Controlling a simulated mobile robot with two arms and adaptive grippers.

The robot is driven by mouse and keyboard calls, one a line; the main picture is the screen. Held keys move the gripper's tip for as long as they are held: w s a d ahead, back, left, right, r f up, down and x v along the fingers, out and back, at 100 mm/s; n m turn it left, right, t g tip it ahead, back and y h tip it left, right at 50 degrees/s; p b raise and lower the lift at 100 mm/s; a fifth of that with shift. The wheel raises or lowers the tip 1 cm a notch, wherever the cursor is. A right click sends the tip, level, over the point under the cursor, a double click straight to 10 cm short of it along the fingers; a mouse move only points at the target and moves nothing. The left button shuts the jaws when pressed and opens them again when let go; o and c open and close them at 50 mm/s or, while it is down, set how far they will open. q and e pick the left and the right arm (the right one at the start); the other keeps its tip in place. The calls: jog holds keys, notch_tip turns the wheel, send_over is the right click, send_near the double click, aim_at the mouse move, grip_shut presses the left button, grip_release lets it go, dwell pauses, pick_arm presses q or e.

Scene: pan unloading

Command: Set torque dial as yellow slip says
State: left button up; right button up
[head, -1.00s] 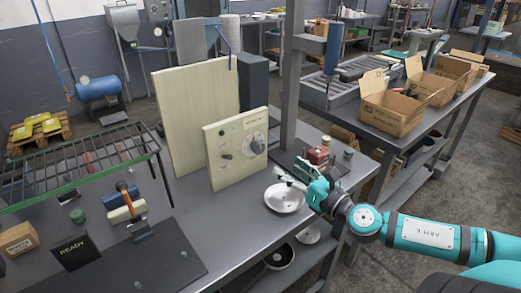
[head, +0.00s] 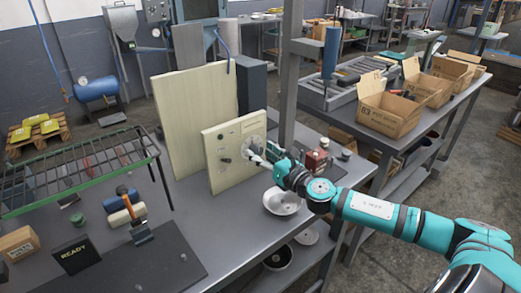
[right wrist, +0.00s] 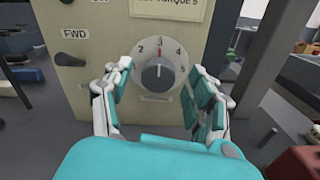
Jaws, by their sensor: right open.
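The torque dial (right wrist: 158,72) is a grey knob on a pale, numbered ring; its pointer is near 3. It is on the front of a cream control panel (head: 222,172), and the gripper partly hides it in the head view. The yellow slip (right wrist: 170,7) above the dial is cut off by the frame; "TORQUE 5" is readable. My right gripper (right wrist: 160,75) is open, its fingers on either side of the dial, with no clear contact. It also shows in front of the panel in the head view (head: 262,153). My left gripper is not in view.
A black FWD switch knob (right wrist: 70,70) sits left of the dial. A red box (head: 316,160) is right of the gripper. A grey post (head: 291,80) rises behind it.

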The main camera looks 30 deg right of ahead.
jog(key=shift+w+a, duration=0.1)
jog(key=shift+w, duration=0.3)
jog(key=c, duration=1.1)
jog(key=shift+c, duration=0.2)
